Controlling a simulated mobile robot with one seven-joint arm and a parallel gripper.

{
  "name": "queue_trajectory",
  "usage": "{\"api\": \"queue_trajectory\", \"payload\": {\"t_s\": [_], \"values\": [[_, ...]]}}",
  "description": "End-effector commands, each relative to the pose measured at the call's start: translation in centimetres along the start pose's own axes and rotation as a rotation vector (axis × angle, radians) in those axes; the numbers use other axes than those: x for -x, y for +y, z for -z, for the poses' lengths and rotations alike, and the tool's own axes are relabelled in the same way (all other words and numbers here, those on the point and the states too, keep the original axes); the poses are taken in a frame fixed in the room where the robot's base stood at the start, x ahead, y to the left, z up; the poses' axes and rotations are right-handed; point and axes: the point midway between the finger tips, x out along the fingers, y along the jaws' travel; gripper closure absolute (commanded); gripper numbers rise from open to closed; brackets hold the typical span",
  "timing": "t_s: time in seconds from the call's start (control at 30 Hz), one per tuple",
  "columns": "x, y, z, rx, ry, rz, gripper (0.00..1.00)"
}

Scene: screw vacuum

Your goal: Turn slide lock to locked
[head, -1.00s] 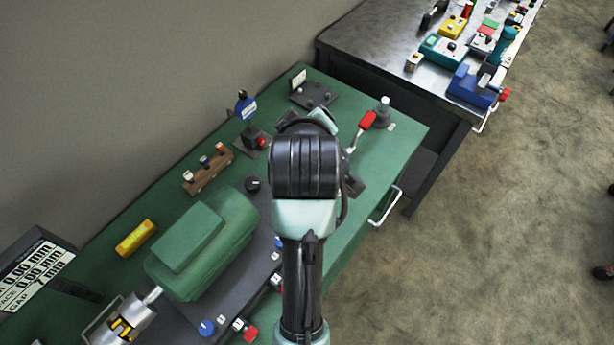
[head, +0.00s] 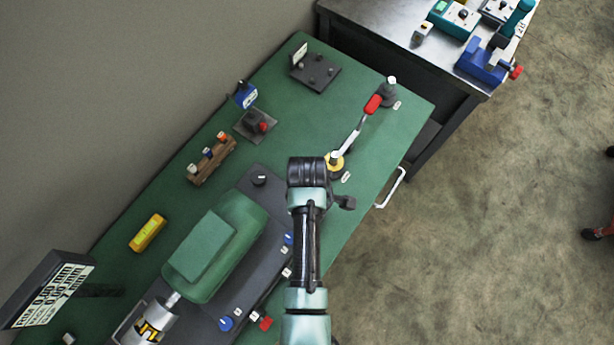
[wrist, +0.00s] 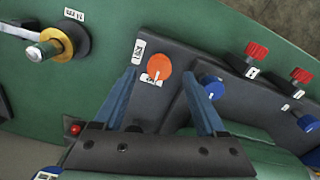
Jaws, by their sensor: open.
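My gripper (wrist: 160,72) is open in the wrist view, its two blue fingers spread and empty. A round orange knob (wrist: 158,68) with a white pointer line lies between and just beyond the fingertips, on the dark base of the green machine. Small labels stand beside the knobs, but I cannot read which one is the slide lock. In the head view my wrist hides the orange knob and my fingers; a blue knob (head: 288,239) shows on the machine base.
Red-topped parts (wrist: 256,52) stand right of the knobs. A lever on a yellow hub (wrist: 56,44) is at upper left; its red grip (head: 373,105) shows in the head view. Green bench is bare behind the lever.

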Motion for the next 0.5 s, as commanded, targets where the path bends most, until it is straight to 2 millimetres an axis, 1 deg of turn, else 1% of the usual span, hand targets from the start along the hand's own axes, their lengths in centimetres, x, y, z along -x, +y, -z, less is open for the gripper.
{"api": "queue_trajectory", "payload": {"t_s": [0.03, 0.1, 0.2, 0.33, 0.5], "values": [[-0.7, 0.0, 0.0, 0.0, -0.001, 0.002, 0.27], [-1.5, 0.0, 0.0, 0.0, 0.0, 0.001, 0.27], [-2.2, 0.0, 0.0, 0.0, 0.0, 0.0, 0.27], [-2.6, 0.0, 0.0, 0.0, 0.0, -0.001, 0.27], [-2.7, 0.0, 0.0, 0.0, 0.0, -0.001, 0.27]]}}
